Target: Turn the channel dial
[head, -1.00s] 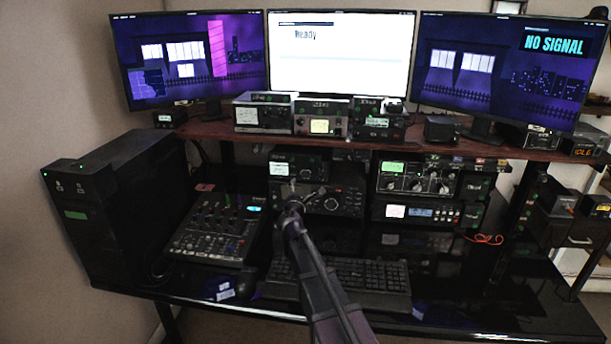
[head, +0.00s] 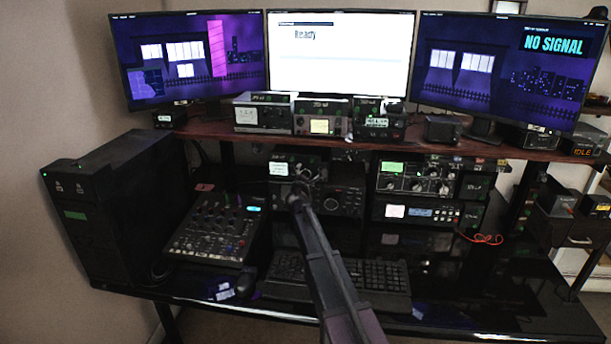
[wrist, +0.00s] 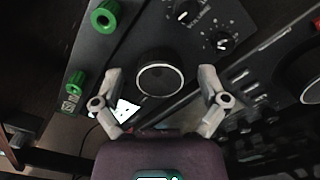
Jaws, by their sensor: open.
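A round dark dial (wrist: 160,78) with a light rim sits on the face of a dark radio unit in the wrist view. I cannot read a label that names it as the channel dial. My gripper (wrist: 160,92) is open, with one grey finger to each side of the dial and a gap between finger and dial on both sides. In the head view my gripper (head: 303,178) is in front of the small radio unit (head: 279,169) with a lit meter under the shelf. The arm hides part of that unit and the radio below it.
Green knobs (wrist: 104,16) and smaller black knobs (wrist: 187,11) flank the dial. Another dark radio (head: 343,202) stands just below. A mixer (head: 212,232) is at left, a keyboard (head: 375,277) lies in front, and the wooden shelf edge (head: 380,147) runs above.

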